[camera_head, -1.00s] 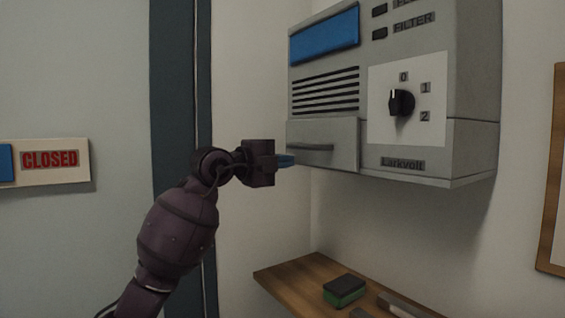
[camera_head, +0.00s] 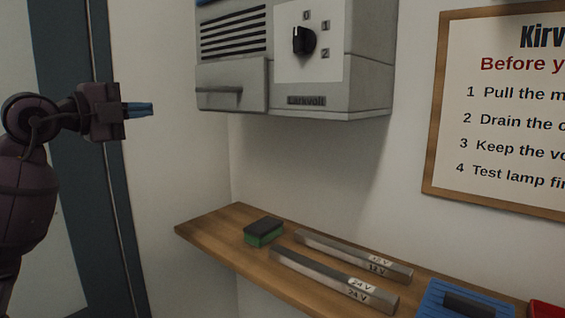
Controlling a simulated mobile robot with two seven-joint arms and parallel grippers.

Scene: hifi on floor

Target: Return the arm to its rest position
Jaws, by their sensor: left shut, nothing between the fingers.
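My left gripper (camera_head: 140,109) is at the left of the head view, with dark purple arm links and blue fingertips pointing right. Its fingers are shut with nothing between them. It is in free air, left of and apart from the grey Larkvolt wall unit (camera_head: 300,95). The unit's drawer with a handle (camera_head: 228,88) looks closed. Its dial (camera_head: 303,40) points up, near the 0. My right gripper is not in view.
Below the unit a wooden shelf (camera_head: 205,233) carries a green and black sponge (camera_head: 264,231), two metal bars marked 12 V (camera_head: 345,252) and 24 V (camera_head: 325,277), and a blue tray (camera_head: 430,302). A framed notice (camera_head: 500,110) hangs at right.

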